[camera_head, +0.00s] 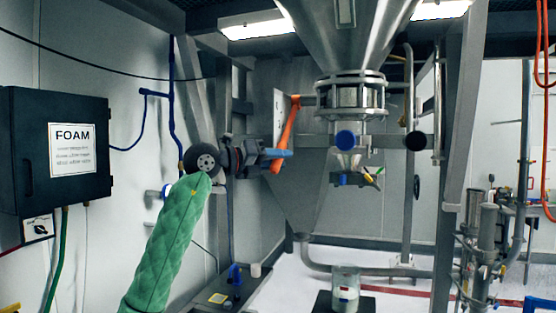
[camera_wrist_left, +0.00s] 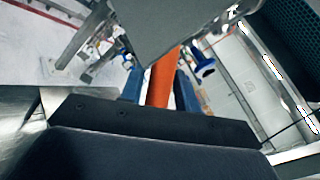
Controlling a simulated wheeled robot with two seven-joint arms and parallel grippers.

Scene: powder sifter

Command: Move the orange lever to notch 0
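The orange lever (camera_head: 286,130) is a long handle on the side of the steel hopper housing, left of the clamped outlet in the head view. It slants, with its upper end to the right and its lower end to the left. My left gripper (camera_head: 277,154) reaches it from the left near its lower end. In the left wrist view the lever (camera_wrist_left: 161,80) runs between the two blue fingers (camera_wrist_left: 160,92), which lie close against both sides; the gripper looks shut on it. The notch marks cannot be made out. My right gripper is not in view.
A steel hopper (camera_head: 345,40) with a clamped outlet (camera_head: 350,95) hangs right of the lever. A glass jar (camera_head: 346,283) stands below it on a dark base. A black FOAM box (camera_head: 25,150) is on the left wall. Steel posts and pipes stand at the right.

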